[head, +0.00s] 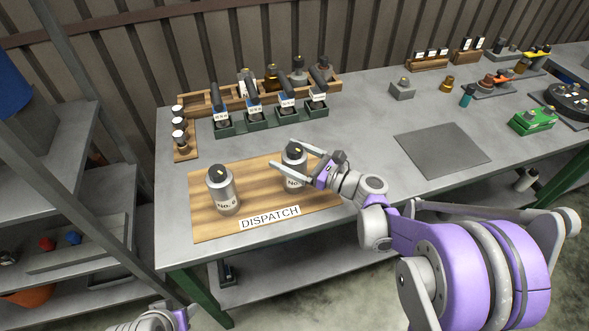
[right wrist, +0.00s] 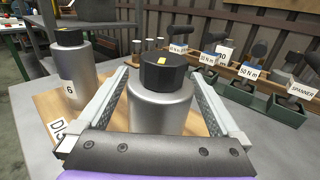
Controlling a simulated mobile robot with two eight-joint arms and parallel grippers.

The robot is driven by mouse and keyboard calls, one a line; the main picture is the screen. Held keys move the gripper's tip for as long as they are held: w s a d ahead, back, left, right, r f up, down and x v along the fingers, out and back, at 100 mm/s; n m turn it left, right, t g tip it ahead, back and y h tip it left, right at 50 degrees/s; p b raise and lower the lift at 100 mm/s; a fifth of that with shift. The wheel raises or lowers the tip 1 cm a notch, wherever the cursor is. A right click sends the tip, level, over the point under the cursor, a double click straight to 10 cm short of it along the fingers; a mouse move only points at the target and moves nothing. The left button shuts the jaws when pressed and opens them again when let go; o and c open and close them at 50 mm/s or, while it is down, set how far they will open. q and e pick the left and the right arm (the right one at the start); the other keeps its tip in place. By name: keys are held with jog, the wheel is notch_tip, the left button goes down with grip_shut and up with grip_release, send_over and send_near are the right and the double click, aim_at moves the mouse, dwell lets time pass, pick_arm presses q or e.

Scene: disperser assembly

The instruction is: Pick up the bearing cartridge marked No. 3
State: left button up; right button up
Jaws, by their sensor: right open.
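Two grey metal canisters with black caps stand upright on the wooden DISPATCH board (head: 255,181). The left canister (head: 222,192) is marked No. 6, and it also shows in the right wrist view (right wrist: 77,70). The right canister (head: 293,166) has a label starting "No."; its number is hidden. My right gripper (head: 273,153) is open, with its fingers on either side of this right canister, which stands between them in the right wrist view (right wrist: 160,100). I cannot read a No. 3 anywhere. Part of my left wrist shows at the bottom edge; its fingertips are out of view.
Green holders (head: 272,121) with labelled tools stand behind the board, before a wooden rack (head: 190,98). A small wooden stand (head: 185,154) with several labelled pieces is at the left. A bare grey mat (head: 442,149) lies to the right.

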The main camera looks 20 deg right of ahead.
jog(key=shift+x, duration=0.85)
grip_shut()
